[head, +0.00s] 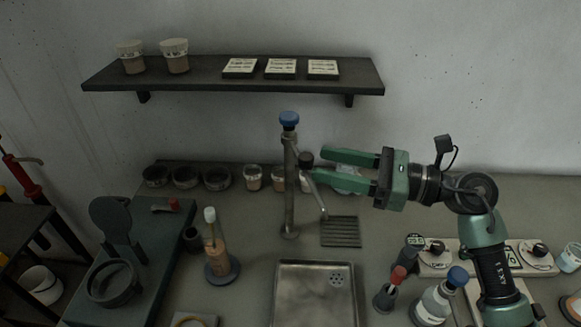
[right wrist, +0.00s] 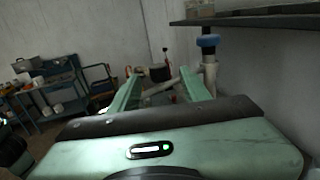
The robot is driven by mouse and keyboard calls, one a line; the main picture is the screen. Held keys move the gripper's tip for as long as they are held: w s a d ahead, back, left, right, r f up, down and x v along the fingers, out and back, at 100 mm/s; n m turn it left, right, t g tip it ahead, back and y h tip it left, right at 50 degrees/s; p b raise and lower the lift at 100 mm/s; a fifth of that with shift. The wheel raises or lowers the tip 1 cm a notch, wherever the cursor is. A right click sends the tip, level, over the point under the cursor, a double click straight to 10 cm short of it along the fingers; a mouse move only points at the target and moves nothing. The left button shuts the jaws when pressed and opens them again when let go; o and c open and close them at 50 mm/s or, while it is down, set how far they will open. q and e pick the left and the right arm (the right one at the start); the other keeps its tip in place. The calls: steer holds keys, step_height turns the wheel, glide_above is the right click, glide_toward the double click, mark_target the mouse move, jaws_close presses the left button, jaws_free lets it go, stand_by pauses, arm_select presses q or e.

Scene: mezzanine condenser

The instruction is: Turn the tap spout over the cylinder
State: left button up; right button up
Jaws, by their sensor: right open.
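The tap is a grey metal post (head: 289,200) with a blue knob on top (head: 289,118). Its thin spout (head: 315,193) slants down to the right, its end near a dark slotted grate (head: 341,232). A black knob (head: 306,158) sits at the spout's upper part. My right gripper (head: 313,165) is open, its fingers pointing left at the tap; in the right wrist view the black knob (right wrist: 160,73) appears between the fingertips, contact unclear. A tan cylinder (head: 215,257) with a white-topped rod stands on a round base left of the tap. My left gripper is out of view.
A metal sink tray (head: 316,300) lies in front of the tap. A shelf (head: 232,83) with cups and small cards hangs above. Small bowls and jars (head: 217,179) line the bench's back. Bottles (head: 437,302) and a red-topped flask (head: 391,288) stand below my right arm.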

steer(key=p+x, duration=0.3)
steer(key=x, duration=0.4)
steer(key=shift+a, duration=0.35)
steer(key=shift+w, duration=0.1)
jaws_close()
stand_by(1.0)
